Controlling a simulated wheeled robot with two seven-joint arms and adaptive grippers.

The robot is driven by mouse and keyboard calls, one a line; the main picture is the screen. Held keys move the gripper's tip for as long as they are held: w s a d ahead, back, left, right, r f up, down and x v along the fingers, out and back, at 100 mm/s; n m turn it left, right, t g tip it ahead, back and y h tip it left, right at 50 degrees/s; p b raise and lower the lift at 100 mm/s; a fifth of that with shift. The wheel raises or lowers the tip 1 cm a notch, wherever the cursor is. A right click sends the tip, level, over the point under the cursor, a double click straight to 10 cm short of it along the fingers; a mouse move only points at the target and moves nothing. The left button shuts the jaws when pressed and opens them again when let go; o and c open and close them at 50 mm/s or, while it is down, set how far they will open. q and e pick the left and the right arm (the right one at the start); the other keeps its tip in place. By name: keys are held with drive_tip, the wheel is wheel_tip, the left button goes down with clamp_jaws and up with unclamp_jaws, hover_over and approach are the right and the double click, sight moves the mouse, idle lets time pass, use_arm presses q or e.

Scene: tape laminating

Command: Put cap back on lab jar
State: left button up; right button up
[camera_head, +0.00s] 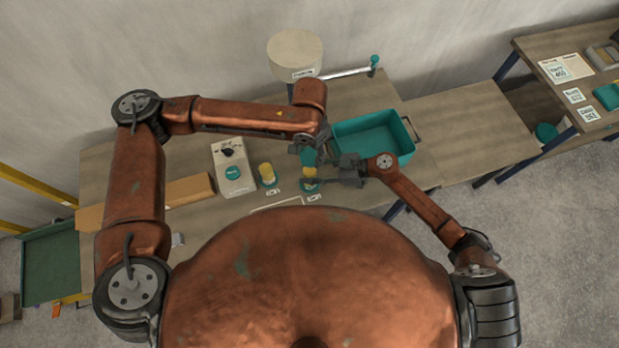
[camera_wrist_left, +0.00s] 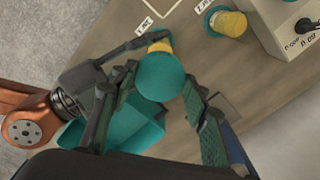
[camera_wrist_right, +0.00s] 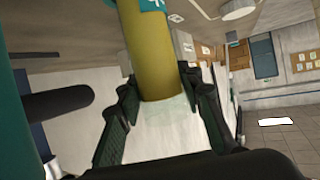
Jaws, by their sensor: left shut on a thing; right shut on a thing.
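The lab jar with yellow contents (camera_head: 310,172) stands near the table's front, with teal at its base. My right gripper (camera_head: 338,172) is shut on it from the right; the yellow jar (camera_wrist_right: 152,55) also fills the space between its fingers in the right wrist view. My left gripper (camera_wrist_left: 160,100) is shut on a round teal cap (camera_wrist_left: 160,76), above the jar. In the left wrist view the cap covers most of the jar, leaving a yellow edge (camera_wrist_left: 160,46) visible. Whether cap and jar touch is hidden.
A second yellow jar (camera_head: 267,172) stands to the left, beside a white device (camera_head: 233,167) with a knob and teal button. A teal bin (camera_head: 375,135) lies close behind my right gripper. A brown cardboard box (camera_head: 188,190) lies at the left. The table to the right (camera_head: 470,130) is clear.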

clamp_jaws()
use_arm(q)
drive_tip(key=shift+f, duration=0.1)
drive_tip(key=shift+f, duration=2.4)
drive_tip(key=shift+f, duration=0.1)
drive_tip(key=shift+f, duration=0.8)
drive_tip(key=shift+f, duration=0.55)
